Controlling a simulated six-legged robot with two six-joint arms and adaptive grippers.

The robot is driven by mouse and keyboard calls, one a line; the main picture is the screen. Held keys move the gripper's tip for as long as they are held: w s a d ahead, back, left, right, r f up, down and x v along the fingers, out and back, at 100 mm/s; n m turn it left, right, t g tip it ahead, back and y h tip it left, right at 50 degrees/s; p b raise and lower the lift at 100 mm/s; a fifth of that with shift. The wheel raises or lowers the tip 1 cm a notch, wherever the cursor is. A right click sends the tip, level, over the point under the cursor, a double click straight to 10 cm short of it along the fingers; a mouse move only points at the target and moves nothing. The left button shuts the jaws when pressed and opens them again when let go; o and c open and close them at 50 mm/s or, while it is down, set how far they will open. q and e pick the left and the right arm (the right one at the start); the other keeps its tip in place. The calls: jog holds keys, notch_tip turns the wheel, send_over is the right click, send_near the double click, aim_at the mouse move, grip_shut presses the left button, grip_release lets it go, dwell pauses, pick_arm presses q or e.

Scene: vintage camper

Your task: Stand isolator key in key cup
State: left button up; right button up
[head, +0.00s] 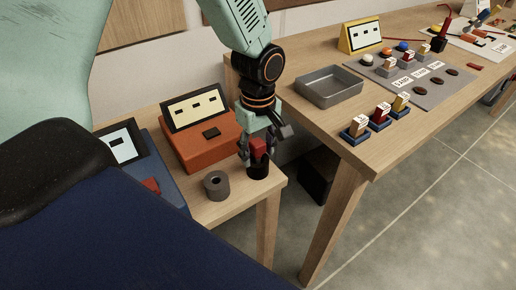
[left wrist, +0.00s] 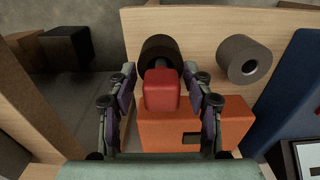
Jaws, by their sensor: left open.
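The isolator key has a red block head (head: 258,147), also large in the left wrist view (left wrist: 161,90). It appears upright in a black cup (head: 258,170) at the small table's right end; the black cup also shows in the left wrist view (left wrist: 159,50). The cup hides the key's lower end. A grey cup (head: 216,186) with a round hole stands to its left, also in the left wrist view (left wrist: 243,60). My left gripper (head: 257,152) points down over the key, open, with its fingers (left wrist: 161,72) on either side of the red head and gaps between. My right gripper is out of view.
An orange box with a panel (head: 206,142) stands close behind the cups; a blue box (head: 160,165) is at left. A higher wooden bench (head: 320,117) at right carries a grey tray (head: 329,87) and several small blocks. Bare floor lies at right.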

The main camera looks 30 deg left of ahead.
pick_arm(q)
jog(key=shift+r, duration=0.55)
notch_tip(320, 180, up, 10)
jog(key=p, duration=0.2)
jog(key=shift+r+p, duration=0.25)
jog(key=shift+p, duration=0.1)
jog(key=shift+r, duration=0.4)
